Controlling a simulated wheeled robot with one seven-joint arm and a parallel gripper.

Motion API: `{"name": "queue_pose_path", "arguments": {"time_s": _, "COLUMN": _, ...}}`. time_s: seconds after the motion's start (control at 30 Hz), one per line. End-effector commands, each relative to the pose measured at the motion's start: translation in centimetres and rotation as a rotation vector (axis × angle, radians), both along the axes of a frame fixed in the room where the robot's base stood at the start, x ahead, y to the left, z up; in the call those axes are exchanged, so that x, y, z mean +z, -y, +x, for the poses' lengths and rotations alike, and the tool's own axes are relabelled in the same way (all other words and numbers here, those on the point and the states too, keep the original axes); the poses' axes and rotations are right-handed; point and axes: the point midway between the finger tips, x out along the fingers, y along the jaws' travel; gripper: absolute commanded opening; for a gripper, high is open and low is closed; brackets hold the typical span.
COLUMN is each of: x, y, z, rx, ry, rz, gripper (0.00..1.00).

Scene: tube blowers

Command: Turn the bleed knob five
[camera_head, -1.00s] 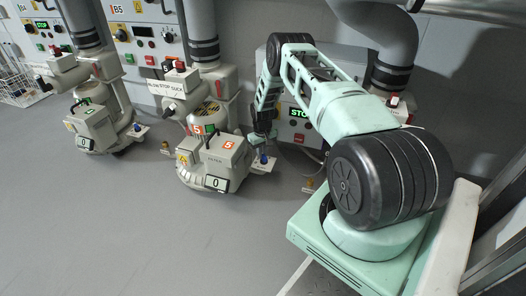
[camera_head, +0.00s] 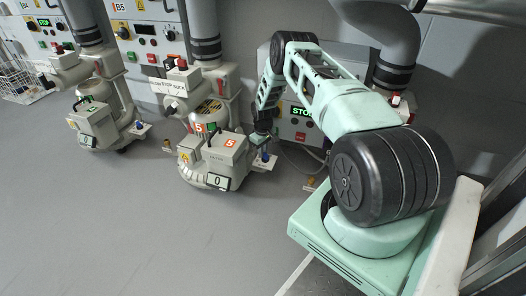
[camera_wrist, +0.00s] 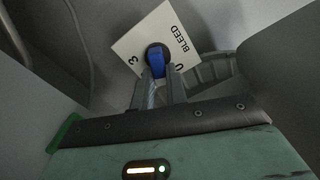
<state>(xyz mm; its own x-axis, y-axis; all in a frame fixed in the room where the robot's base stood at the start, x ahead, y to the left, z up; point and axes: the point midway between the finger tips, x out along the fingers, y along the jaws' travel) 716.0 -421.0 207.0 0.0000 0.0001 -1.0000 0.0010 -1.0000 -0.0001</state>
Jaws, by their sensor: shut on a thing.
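The bleed knob of blower five is a small blue bar knob (camera_wrist: 156,60) on a white plate (camera_wrist: 135,40) marked BLEED, with a 3 and a 0. In the head view the knob (camera_head: 265,157) shows as a small blue spot on the right side of the middle blower (camera_head: 214,160), which bears orange 5 labels. My gripper (camera_wrist: 159,74) is shut on the knob, its two grey fingers on either side of the knob's near end. In the head view my gripper (camera_head: 261,142) is dark and small above the knob, and its fingertips are hard to make out.
Another blower (camera_head: 95,125) stands to the left. A grey panel with a green STOP display (camera_head: 301,112) is behind my arm. A curved grey ribbed part (camera_wrist: 212,70) lies close right of the plate in the wrist view. The grey floor (camera_head: 120,220) in front is clear.

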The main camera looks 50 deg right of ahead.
Motion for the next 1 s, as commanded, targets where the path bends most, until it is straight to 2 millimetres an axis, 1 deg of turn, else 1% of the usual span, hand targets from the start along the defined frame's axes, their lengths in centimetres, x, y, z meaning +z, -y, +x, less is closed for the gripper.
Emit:
{"name": "queue_pose_path", "arguments": {"time_s": 0.03, "x": 0.0, "y": 0.0, "z": 0.0, "rx": -0.001, "ry": -0.001, "rz": 0.0, "gripper": 0.0}}
{"name": "queue_pose_path", "arguments": {"time_s": 0.07, "x": 0.0, "y": 0.0, "z": 0.0, "rx": -0.001, "ry": -0.001, "rz": 0.0, "gripper": 0.17}}
{"name": "queue_pose_path", "arguments": {"time_s": 0.1, "x": 0.0, "y": 0.0, "z": 0.0, "rx": -0.001, "ry": -0.001, "rz": 0.0, "gripper": 0.28}}
{"name": "queue_pose_path", "arguments": {"time_s": 0.13, "x": 0.0, "y": 0.0, "z": 0.0, "rx": -0.001, "ry": -0.001, "rz": 0.0, "gripper": 0.36}}
{"name": "queue_pose_path", "arguments": {"time_s": 0.37, "x": 0.0, "y": 0.0, "z": 0.0, "rx": -0.001, "ry": 0.0, "rz": 0.0, "gripper": 0.36}}
{"name": "queue_pose_path", "arguments": {"time_s": 0.47, "x": 0.4, "y": 0.0, "z": 0.0, "rx": -0.001, "ry": 0.0, "rz": 0.0, "gripper": 0.36}}
{"name": "queue_pose_path", "arguments": {"time_s": 0.57, "x": 1.6, "y": 0.1, "z": 0.1, "rx": -0.001, "ry": 0.001, "rz": -0.001, "gripper": 0.36}}
{"name": "queue_pose_path", "arguments": {"time_s": 0.8, "x": 5.7, "y": 0.0, "z": 0.0, "rx": 0.0, "ry": 0.0, "rz": -0.001, "gripper": 0.36}}
{"name": "queue_pose_path", "arguments": {"time_s": 0.9, "x": 6.8, "y": 0.1, "z": 0.0, "rx": 0.0, "ry": 0.001, "rz": -0.001, "gripper": 0.36}}
{"name": "queue_pose_path", "arguments": {"time_s": 1.0, "x": 7.4, "y": 0.0, "z": 0.0, "rx": 0.0, "ry": -0.001, "rz": 0.0, "gripper": 0.36}}
